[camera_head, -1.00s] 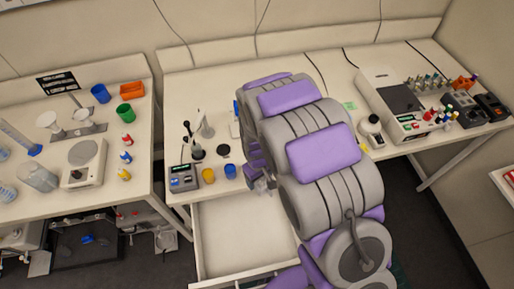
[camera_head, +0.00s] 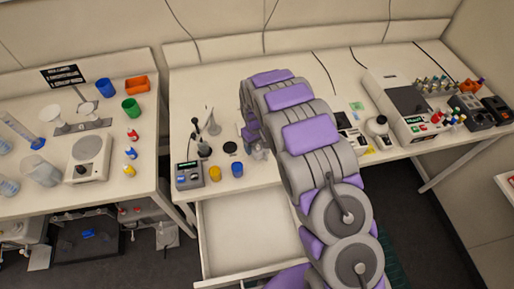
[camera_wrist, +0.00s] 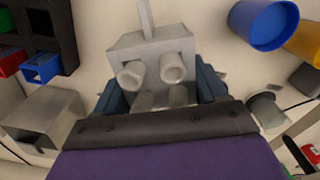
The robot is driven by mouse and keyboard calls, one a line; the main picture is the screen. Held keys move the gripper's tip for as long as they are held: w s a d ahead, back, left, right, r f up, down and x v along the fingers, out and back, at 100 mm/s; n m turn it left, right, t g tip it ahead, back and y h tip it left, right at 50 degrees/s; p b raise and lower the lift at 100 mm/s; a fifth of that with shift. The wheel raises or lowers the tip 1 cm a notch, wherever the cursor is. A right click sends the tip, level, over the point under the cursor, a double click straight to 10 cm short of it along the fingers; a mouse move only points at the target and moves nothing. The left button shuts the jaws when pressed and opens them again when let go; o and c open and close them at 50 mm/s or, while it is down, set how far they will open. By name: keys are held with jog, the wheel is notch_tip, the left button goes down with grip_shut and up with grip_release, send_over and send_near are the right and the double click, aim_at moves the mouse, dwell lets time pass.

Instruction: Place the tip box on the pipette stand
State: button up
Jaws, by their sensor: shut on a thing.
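My gripper (camera_wrist: 160,95) is shut on a grey block (camera_wrist: 150,48) with round stubs and a thin rod; I cannot tell whether this is the tip box. In the head view my gripper (camera_head: 254,145) is above the front of the middle bench, with the grey piece low and small at its end. A slim white upright piece (camera_head: 212,121) stands on the bench left of my gripper; I cannot tell whether it is the pipette stand. My arm hides part of the bench behind it.
A blue cup (camera_head: 237,170) and yellow cup (camera_head: 215,173) stand near the bench's front edge, beside a small meter (camera_head: 189,176). An open drawer (camera_head: 245,235) juts out below.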

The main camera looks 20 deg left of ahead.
aim_at(261, 149)
jog(key=shift+w+a, duration=0.15)
jog(key=d+f, duration=0.1)
jog(key=f, duration=0.2)
jog(key=shift+d, duration=0.4)
jog(key=shift+d+f, duration=0.1)
jog(key=shift+d, duration=0.15)
jog(key=shift+a+f, duration=0.1)
jog(key=shift+a, duration=0.3)
jog(key=o, duration=0.7)
jog(key=shift+a+f, duration=0.1)
jog(key=shift+a, duration=0.15)
jog(key=shift+o, duration=0.7)
jog(key=shift+a, duration=0.25)
jog(key=shift+o, duration=1.1)
jog(key=shift+d, duration=0.1)
jog(key=shift+d+r, duration=0.2)
jog(key=shift+d, duration=0.4)
jog(key=r, duration=0.2)
jog(key=a+r, duration=0.1)
jog(key=r, duration=0.1)
jog(key=shift+a+r, duration=0.2)
jog(key=shift+r, duration=0.15)
jog(key=r, duration=0.5)
jog(key=d+r, duration=0.1)
jog(key=r, duration=0.1)
jog(key=shift+r, duration=0.2)
jog(key=shift+a, duration=0.1)
